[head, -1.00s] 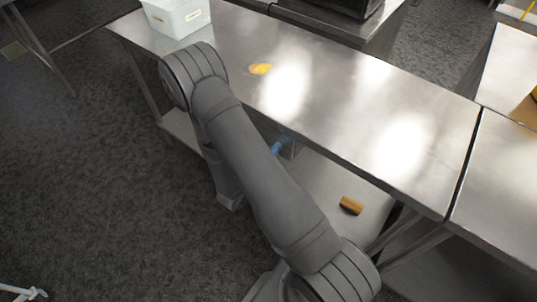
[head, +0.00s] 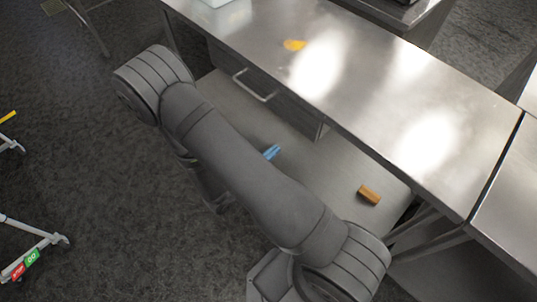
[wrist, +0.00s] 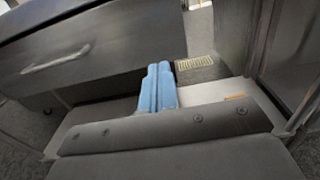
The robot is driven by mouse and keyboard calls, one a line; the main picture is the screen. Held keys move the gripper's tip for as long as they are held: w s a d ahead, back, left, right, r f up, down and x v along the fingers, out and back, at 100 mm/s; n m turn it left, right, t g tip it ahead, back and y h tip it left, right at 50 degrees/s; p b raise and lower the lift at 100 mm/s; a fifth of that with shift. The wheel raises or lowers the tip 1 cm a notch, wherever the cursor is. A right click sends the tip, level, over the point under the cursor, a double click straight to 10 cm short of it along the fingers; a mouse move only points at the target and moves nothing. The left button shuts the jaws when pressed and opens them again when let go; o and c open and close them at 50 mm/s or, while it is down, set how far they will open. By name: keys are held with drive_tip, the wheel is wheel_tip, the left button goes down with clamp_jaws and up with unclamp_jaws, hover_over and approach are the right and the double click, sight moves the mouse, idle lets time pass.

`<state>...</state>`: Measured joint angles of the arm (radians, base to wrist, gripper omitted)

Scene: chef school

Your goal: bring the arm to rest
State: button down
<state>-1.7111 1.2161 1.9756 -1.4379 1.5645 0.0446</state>
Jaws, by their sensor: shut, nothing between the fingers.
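My gripper (wrist: 158,88) shows in the wrist view as two blue fingers pressed together, with nothing between them. In the head view the blue fingers (head: 271,152) show past the edge of my grey arm, over the lower shelf area below the metal table (head: 370,92). The rest of the gripper is hidden behind my arm. A drawer with a bar handle (head: 255,86) is under the table; in the wrist view its dark front and handle (wrist: 56,60) are at the left, apart from the fingers.
A brown-orange block (head: 369,194) lies on the lower shelf (head: 325,170). A small yellow-orange item (head: 294,45) lies on the table top. A wheeled stand leg (head: 40,248) is at the left. Dark floor (head: 90,150) is open left of my arm.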

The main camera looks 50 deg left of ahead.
sight(306, 124)
drive_tip(key=shift+s, duration=0.65)
drive_tip(key=shift+w, duration=0.15)
drive_tip(key=w, duration=1.3)
drive_tip(key=shift+w, duration=0.35)
drive_tip(key=shift+s, duration=0.1)
drive_tip(key=s, duration=1.3)
drive_tip(key=shift+s, duration=0.25)
drive_tip(key=shift+w, duration=6.85)
